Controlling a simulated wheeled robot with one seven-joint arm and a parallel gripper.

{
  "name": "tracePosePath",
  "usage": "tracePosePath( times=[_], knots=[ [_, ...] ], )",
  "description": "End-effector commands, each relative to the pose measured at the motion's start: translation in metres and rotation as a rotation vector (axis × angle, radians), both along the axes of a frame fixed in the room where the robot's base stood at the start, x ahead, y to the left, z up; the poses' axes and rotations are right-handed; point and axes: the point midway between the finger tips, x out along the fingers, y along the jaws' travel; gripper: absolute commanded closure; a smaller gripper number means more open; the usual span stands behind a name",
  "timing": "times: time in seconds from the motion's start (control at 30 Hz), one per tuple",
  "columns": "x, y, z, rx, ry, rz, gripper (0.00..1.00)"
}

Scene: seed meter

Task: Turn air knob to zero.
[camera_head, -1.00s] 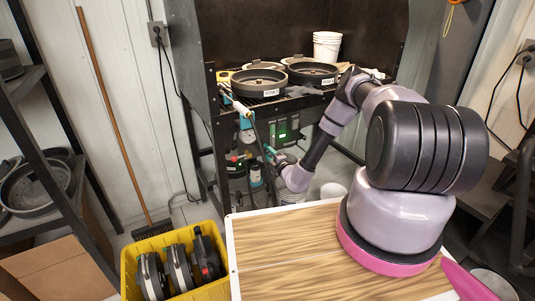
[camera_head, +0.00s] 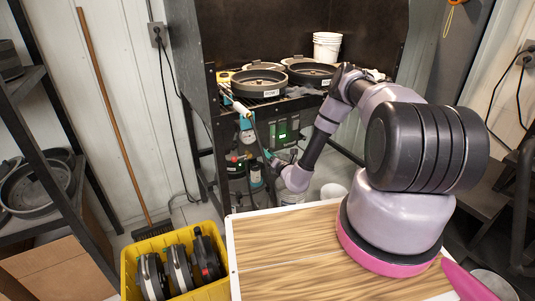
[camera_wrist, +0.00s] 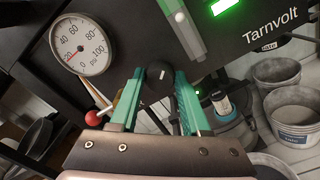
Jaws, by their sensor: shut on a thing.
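The air knob (camera_wrist: 159,71) is a black round knob with a small pale mark, on the dark panel beside a white psi gauge (camera_wrist: 83,45). My gripper (camera_wrist: 158,80), with green fingers, is shut on the knob, one finger on each side. The lower part of the knob's surroundings is hidden by the fingers and gripper body. The gauge has a red needle at its lower left, toward the low numbers. In the head view my gripper (camera_head: 268,156) is small at the front of the machine, and the knob cannot be made out there.
A green-lit display (camera_wrist: 226,6) sits above the knob on the panel. A red ball-ended lever (camera_wrist: 92,118) is close to the left finger. White buckets (camera_wrist: 296,108) stand at the right. A yellow crate (camera_head: 128,268) stands on the floor at the lower left.

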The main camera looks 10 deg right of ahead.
Motion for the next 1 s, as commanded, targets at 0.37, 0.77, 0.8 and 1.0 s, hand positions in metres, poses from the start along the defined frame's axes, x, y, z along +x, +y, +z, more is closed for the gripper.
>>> tracePosePath(
  times=[0.37, 0.77, 0.8, 1.0],
  knots=[
    [-0.0016, 0.0007, -0.0009, -0.341, -0.107, 0.002, 1.00],
    [-0.0021, 0.0016, -0.0012, -0.662, -0.210, 0.002, 1.00],
    [-0.0021, 0.0017, -0.0012, -0.687, -0.218, 0.002, 1.00],
    [-0.0023, 0.0014, -0.0013, -0.783, -0.250, 0.001, 1.00]
  ],
)
